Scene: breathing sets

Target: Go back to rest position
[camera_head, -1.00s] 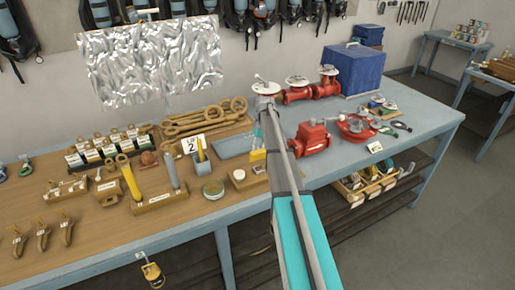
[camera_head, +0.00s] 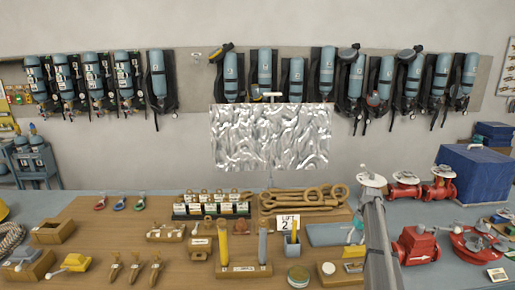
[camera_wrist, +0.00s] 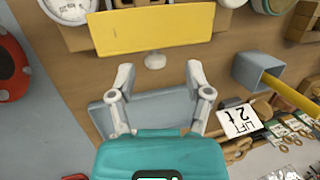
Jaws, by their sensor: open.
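My gripper (camera_wrist: 159,76) is open and empty in the wrist view, its two white fingers spread apart. Between and beyond them is a blue-grey tray (camera_wrist: 165,108) on the workbench, with a yellow plate (camera_wrist: 150,29) nearby. How high the fingers are above the bench is hard to tell. In the head view my grey arm reaches up from the bottom right, over the bench. Only a bit of teal and yellow shows left of it, so the fingers are mostly hidden. The tray also shows there (camera_head: 325,236).
Red valves (camera_head: 416,246) and a blue crate (camera_head: 474,175) are to the right. A crumpled silver sheet (camera_head: 270,137) and breathing sets (camera_head: 356,75) are behind.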

